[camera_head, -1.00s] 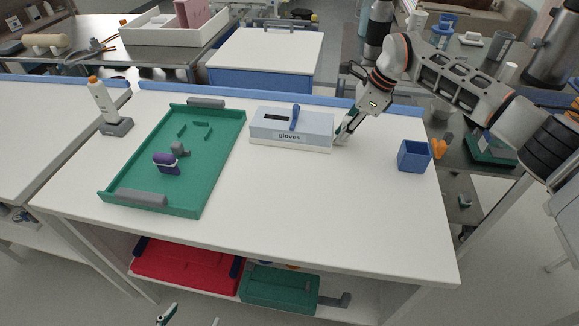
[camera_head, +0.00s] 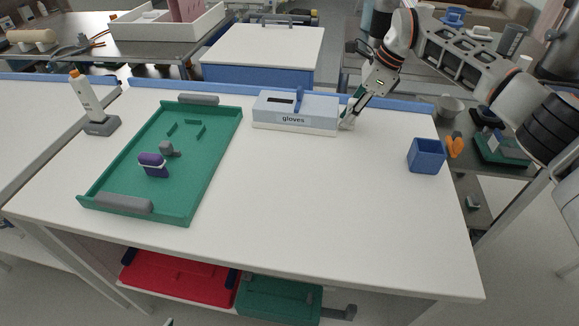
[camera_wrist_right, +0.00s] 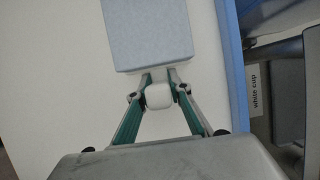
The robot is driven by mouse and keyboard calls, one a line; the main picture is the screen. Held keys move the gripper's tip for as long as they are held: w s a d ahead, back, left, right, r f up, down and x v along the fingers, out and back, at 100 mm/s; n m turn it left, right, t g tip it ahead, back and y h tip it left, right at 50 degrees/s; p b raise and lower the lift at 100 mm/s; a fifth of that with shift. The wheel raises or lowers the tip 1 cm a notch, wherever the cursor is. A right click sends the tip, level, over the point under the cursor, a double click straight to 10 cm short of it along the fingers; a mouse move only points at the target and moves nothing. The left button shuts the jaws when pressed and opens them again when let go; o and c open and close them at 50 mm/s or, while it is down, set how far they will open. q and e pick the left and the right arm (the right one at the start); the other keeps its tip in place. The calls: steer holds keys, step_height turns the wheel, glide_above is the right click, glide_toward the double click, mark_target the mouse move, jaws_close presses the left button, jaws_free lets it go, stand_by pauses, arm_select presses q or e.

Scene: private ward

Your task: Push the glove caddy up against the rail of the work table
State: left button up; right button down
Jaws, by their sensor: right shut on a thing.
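The glove caddy (camera_head: 295,119) is a light blue box labelled "gloves" on a white base, with a blue piece standing on top. It stands upright near the back of the white work table (camera_head: 300,190). The blue rail (camera_head: 398,105) runs along the table's back edge. My right gripper (camera_head: 347,122) is at the caddy's right end. In the right wrist view it (camera_wrist_right: 158,96) is shut on a white tab of the caddy (camera_wrist_right: 150,35). There, a narrow strip of tabletop separates the caddy from the rail (camera_wrist_right: 230,60). Only a small tip of my left gripper (camera_head: 168,322) shows.
A green tray (camera_head: 190,160) with a purple-and-white item and grey pieces lies left of the caddy. A white bottle (camera_head: 84,95) in a grey stand is at the back left. A blue open box (camera_head: 426,156) stands at right. The table's front middle is clear.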

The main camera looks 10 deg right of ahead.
steer(key=shift+w+d+f+b, duration=0.2)
steer(key=shift+w+d+b, duration=0.05)
steer(key=shift+w+b, duration=0.5)
steer(key=shift+w+d+f+b, duration=0.15)
steer(key=shift+w+d+b, duration=0.05)
steer(key=shift+w+b, duration=0.55)
steer(key=shift+w+d+r, duration=0.1)
steer(key=shift+w, duration=0.35)
steer(key=shift+r, duration=0.25)
steer(key=shift+w+d+b, duration=0.25)
steer(key=shift+w+b, duration=0.55)
steer(key=shift+b, duration=0.25)
stand_by(0.7)
steer(key=c, duration=1.8)
jaws_free()
steer(key=shift+o, duration=0.2)
steer(key=shift+f, duration=0.1)
